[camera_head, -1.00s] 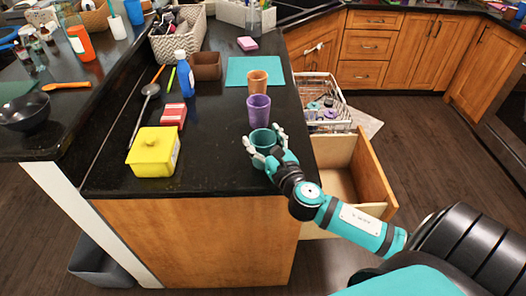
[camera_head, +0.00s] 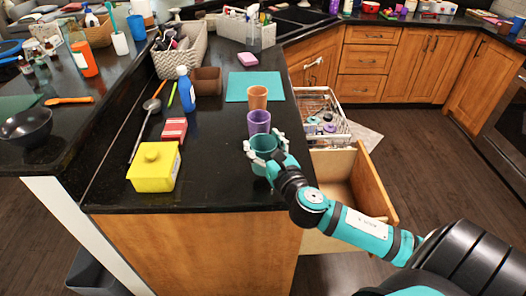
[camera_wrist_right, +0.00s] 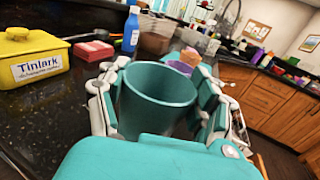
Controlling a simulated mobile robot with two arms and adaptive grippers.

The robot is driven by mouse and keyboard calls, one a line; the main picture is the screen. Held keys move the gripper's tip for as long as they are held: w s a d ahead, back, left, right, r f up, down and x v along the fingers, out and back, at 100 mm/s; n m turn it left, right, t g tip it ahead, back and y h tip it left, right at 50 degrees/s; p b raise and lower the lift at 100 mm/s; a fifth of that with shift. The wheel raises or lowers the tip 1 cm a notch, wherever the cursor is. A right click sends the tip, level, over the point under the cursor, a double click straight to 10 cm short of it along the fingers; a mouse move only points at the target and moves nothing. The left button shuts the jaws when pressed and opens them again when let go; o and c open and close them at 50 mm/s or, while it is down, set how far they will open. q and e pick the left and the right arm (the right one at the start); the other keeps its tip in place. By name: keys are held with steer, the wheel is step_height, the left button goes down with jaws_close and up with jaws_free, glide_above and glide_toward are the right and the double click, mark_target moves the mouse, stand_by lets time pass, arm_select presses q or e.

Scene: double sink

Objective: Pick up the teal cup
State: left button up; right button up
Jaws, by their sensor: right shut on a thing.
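The teal cup (camera_head: 263,150) is upright at the right part of the dark counter near its front corner. My right gripper (camera_head: 265,146) is shut on it, with a finger on each side of the cup. In the right wrist view the teal cup (camera_wrist_right: 157,92) stands between the white and teal fingers of the gripper (camera_wrist_right: 158,100), and its inside looks empty. I cannot clearly tell whether its base still touches the counter. My left gripper is not in view.
A purple cup (camera_head: 259,122) stands just behind the teal cup, with an orange cup (camera_head: 257,98) beyond it on a teal mat (camera_head: 240,88). A yellow box (camera_head: 154,167) stands to the left. An open drawer (camera_head: 372,190) is at the right.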

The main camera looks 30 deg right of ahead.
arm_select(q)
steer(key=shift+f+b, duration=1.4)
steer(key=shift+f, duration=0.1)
arm_select(e)
steer(key=s+d, duration=0.3)
steer(key=s, duration=0.4)
steer(key=s+d+r, duration=0.1)
steer(key=s+d, duration=0.2)
steer(key=s, duration=0.4)
steer(key=shift+s+d+r, duration=0.15)
steer(key=shift+s+d, duration=0.05)
steer(key=shift+s, duration=0.1)
